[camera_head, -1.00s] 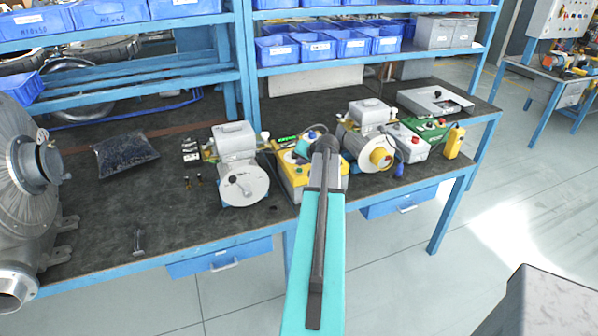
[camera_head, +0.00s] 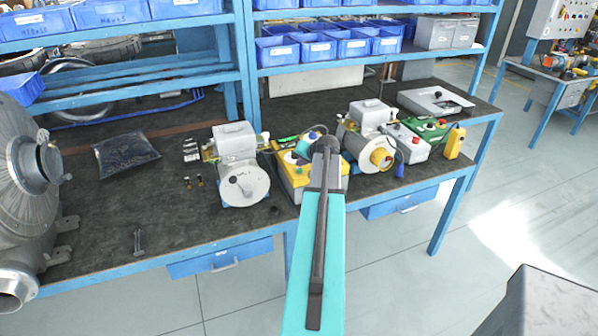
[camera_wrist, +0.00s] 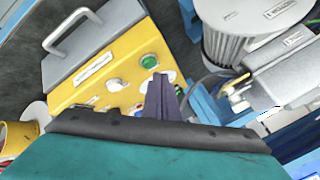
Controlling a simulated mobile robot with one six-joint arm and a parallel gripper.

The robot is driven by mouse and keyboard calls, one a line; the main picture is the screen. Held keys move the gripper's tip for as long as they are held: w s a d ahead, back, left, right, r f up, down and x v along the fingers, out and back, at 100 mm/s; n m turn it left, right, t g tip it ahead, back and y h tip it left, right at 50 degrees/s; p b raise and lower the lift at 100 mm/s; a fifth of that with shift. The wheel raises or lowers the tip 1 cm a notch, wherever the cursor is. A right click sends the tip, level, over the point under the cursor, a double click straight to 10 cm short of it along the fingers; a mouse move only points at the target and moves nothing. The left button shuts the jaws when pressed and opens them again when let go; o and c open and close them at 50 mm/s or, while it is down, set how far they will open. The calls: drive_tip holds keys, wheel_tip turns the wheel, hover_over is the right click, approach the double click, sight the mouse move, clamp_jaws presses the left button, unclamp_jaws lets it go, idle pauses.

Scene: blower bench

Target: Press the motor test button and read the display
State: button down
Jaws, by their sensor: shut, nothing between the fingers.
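A yellow control box (camera_head: 288,176) with a grey top section stands on the bench, partly hidden behind my arm. The wrist view shows its yellow panel (camera_wrist: 122,68) closer, with a grey carry handle. A round green button (camera_wrist: 149,61) sits on the panel, with white labels and other controls beside it. My gripper (camera_wrist: 160,80) is shut and empty. Its dark fingertips appear just below the green button in the picture; I cannot tell whether they touch the panel. No readable display shows in the wrist view. In the head view my arm hides the gripper's tips.
A grey blower motor (camera_head: 240,165) stands left of the box, and another with a yellow end (camera_head: 381,158) stands right. Beyond it are a green-panelled box (camera_head: 432,131) and a yellow pendant (camera_head: 454,144). The bench's left middle (camera_head: 120,205) is mostly clear.

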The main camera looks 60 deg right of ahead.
drive_tip(key=shift+f+b, duration=0.8)
idle(1.9)
drive_tip(key=shift+r, duration=0.8)
wheel_tip(320, 180, up, 5)
drive_tip(key=p, duration=0.2)
drive_tip(key=shift+p, duration=0.35)
idle(0.4)
drive_tip(key=shift+s, duration=0.2)
idle(0.6)
